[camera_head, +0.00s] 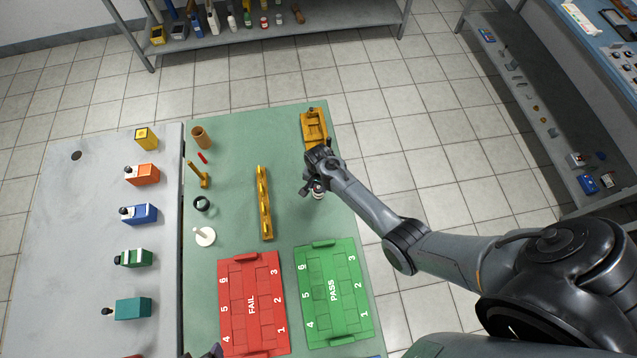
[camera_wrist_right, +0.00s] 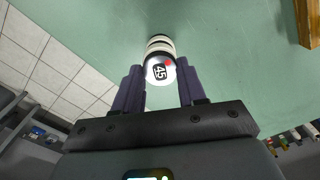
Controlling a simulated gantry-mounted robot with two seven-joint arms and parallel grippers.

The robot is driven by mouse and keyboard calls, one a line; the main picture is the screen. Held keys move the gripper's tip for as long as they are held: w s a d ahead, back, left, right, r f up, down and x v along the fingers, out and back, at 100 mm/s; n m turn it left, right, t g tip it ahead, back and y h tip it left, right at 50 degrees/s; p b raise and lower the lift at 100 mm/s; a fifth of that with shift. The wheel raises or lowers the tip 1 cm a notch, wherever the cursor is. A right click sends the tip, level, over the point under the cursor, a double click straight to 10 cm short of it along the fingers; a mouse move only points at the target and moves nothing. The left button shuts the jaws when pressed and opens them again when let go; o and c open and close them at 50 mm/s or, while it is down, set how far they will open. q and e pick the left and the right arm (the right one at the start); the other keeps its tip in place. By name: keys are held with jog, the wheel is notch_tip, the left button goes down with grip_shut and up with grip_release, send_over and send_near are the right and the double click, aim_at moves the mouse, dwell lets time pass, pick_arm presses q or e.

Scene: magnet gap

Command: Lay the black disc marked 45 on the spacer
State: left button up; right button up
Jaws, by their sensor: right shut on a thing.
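The disc marked 45 (camera_wrist_right: 160,72) shows its pale, shiny face with a black label and a red dot in the right wrist view. My right gripper (camera_wrist_right: 161,82) has its fingers on either side of it and is shut on it. Just beyond the disc is a short stack of white and dark bands (camera_wrist_right: 158,44); the spacer may be part of it, but I cannot tell which band. In the head view my right gripper (camera_head: 316,184) is over the right part of the green table, mostly covering this stack (camera_head: 318,193). A dark tip at the bottom edge may be my left gripper (camera_head: 214,351).
A yellow fixture (camera_head: 313,124) stands just behind my right gripper. A yellow rack (camera_head: 264,203) lies to the left. The red FAIL tray (camera_head: 232,272) and green PASS tray (camera_head: 309,260) are in front. A white peg stand (camera_head: 204,236) and black ring (camera_head: 202,204) stand at left.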

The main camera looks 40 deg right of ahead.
jog(key=shift+f, duration=0.2)
dwell(0.4)
jog(key=o, duration=1.1)
jog(key=shift+c, duration=0.2)
jog(key=shift+c, duration=0.4)
jog(key=c, duration=0.4)
jog(key=shift+c, duration=0.2)
notch_tip(320, 180, up, 5)
jog(key=p, duration=0.5)
jog(key=shift+f, duration=0.2)
jog(key=shift+o, duration=0.3)
